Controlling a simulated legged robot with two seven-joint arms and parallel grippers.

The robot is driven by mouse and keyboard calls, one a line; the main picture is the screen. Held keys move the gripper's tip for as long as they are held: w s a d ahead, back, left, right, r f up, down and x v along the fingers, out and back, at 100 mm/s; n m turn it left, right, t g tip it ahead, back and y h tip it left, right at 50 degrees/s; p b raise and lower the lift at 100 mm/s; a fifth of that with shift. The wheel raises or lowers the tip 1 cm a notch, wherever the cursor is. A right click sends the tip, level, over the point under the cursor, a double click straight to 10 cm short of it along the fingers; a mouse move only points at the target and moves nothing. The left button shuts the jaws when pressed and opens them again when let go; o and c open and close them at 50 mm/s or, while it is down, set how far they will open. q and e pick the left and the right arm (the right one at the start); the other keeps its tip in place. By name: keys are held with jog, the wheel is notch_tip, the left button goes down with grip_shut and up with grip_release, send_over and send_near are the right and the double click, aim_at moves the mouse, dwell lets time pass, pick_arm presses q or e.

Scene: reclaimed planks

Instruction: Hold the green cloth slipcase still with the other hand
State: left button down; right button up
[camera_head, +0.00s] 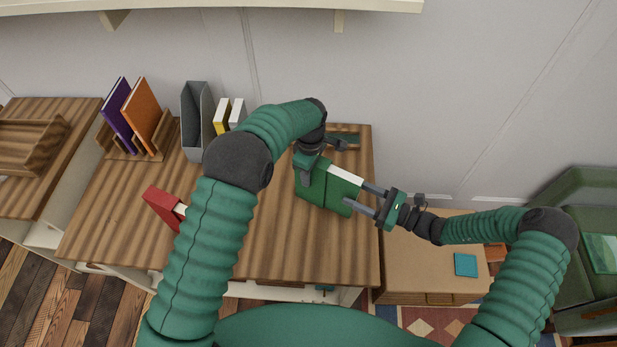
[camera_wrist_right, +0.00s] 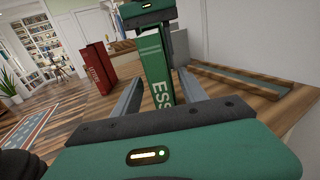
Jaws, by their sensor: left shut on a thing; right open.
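The green cloth slipcase (camera_head: 313,190) stands on the wooden desk, with a white block of pages showing along its top. My left gripper (camera_head: 308,167) is shut on its left part from above. My right gripper (camera_head: 359,197) is open at its right end. In the right wrist view, the slipcase's lettered green face (camera_wrist_right: 155,75) stands between the open right fingers (camera_wrist_right: 158,88), with a gap showing on each side. The left gripper (camera_wrist_right: 148,12) shows above it there. The left gripper's fingertips are hard to see.
A red slipcase (camera_head: 162,207) stands at the desk's left, partly behind my left arm. A wooden rack (camera_head: 152,137) with purple and orange books, a grey holder (camera_head: 196,120) and two thin volumes stand at the back. A cardboard box (camera_head: 425,262) is right of the desk.

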aim_at(340, 186)
jog(key=x, duration=0.5)
grip_shut()
dwell(0.3)
jog(key=shift+r, duration=0.2)
dwell(0.7)
jog(key=shift+a, duration=0.1)
jog(key=shift+x, duration=2.7)
jog(key=shift+r, duration=0.1)
